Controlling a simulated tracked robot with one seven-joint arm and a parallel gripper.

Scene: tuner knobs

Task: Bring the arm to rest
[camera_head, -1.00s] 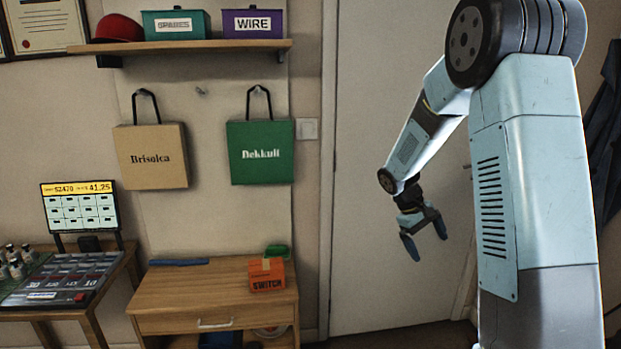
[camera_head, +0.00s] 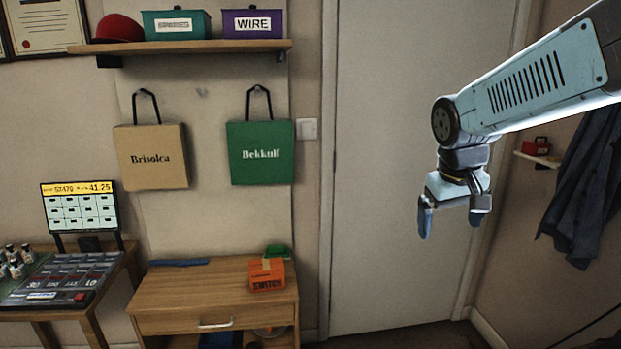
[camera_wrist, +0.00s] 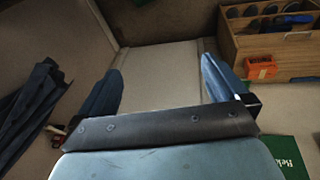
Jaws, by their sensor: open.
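My gripper (camera_head: 452,222) is in the right half of the head view, in front of the pale door, with its blue fingers pointing down. The fingers are apart and nothing is between them. In the wrist view my gripper (camera_wrist: 160,85) also shows open and empty, with one blue finger on each side. My forearm reaches in from the upper right edge of the head view. The gripper touches nothing that I can see.
A wooden cabinet (camera_head: 185,297) bears an orange SWITCH box (camera_head: 267,275). Green Bekkulf (camera_head: 260,152) and tan Brisolca bags (camera_head: 151,172) hang on the wall. A button console (camera_head: 65,279) stands at left. A dark coat (camera_head: 585,190) hangs at right. Space before the door (camera_head: 390,270) is free.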

